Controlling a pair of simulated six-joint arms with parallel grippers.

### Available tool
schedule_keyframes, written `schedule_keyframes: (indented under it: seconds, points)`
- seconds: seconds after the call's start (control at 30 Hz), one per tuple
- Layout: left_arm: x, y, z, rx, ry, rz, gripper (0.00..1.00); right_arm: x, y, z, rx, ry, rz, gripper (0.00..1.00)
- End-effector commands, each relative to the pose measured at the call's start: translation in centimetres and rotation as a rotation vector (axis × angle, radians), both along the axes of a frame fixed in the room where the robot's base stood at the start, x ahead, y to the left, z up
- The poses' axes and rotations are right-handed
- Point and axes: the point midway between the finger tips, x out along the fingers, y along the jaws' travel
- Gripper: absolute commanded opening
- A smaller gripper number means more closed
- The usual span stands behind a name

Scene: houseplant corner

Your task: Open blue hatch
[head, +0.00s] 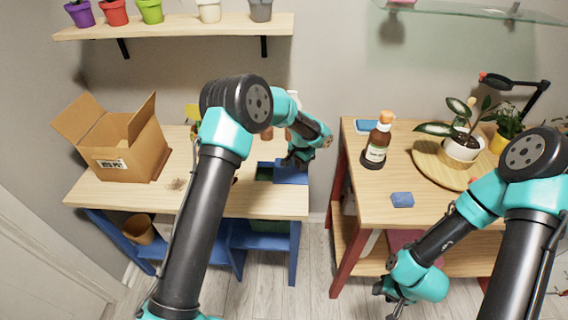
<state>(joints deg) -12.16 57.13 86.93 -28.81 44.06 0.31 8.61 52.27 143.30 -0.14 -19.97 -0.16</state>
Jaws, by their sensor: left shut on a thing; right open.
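The blue hatch (291,173) is a flat blue panel at the right end of the left table's top. Beside it on the left, a dark green opening (265,172) with a blue edge shows, so the hatch appears at least partly open. My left gripper (297,161) reaches down over the hatch from above and is shut on it; its fingertips are partly hidden by the wrist. My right gripper (392,301) is open and empty, hanging low in front of the right table.
An open cardboard box (122,143) stands on the left table (205,203). The right table (365,208) holds a brown bottle (377,145), a blue sponge (402,200) and a potted plant (461,149) on a round wooden board (428,168). A gap separates the tables.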

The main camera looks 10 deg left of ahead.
Motion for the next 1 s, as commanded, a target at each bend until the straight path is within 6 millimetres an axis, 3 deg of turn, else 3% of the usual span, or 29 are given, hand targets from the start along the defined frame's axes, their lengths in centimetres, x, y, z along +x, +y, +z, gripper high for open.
schedule_keyframes:
  seconds: [0.13, 0.47, 0.5, 0.73, 1.0]
  points:
    - [0.5, -2.4, 0.0, -0.001, -0.001, 0.0, 0.0, 0.0, 0.0, 0.0, 0.0, 0.0, 0.0, 0.43]
    - [0.5, -2.7, 0.0, 0.0, 0.001, 0.002, 0.0, 0.0, 0.0, 0.0, 0.0, 0.0, 0.0, 0.43]
    - [0.5, -2.7, 0.0, 0.001, 0.001, 0.002, 0.33, 0.0, 0.0, 0.0, 0.0, 0.0, 0.0, 0.43]
    - [0.5, -2.7, 0.0, 0.001, 0.001, 0.002, 0.55, 0.0, 0.0, 0.0, 0.0, 0.0, 0.0, 0.43]
    - [0.5, -2.7, 0.1, 0.001, 0.001, 0.001, 0.55, 0.0, 0.0, 0.0, 0.0, 0.0, 0.0, 0.43]
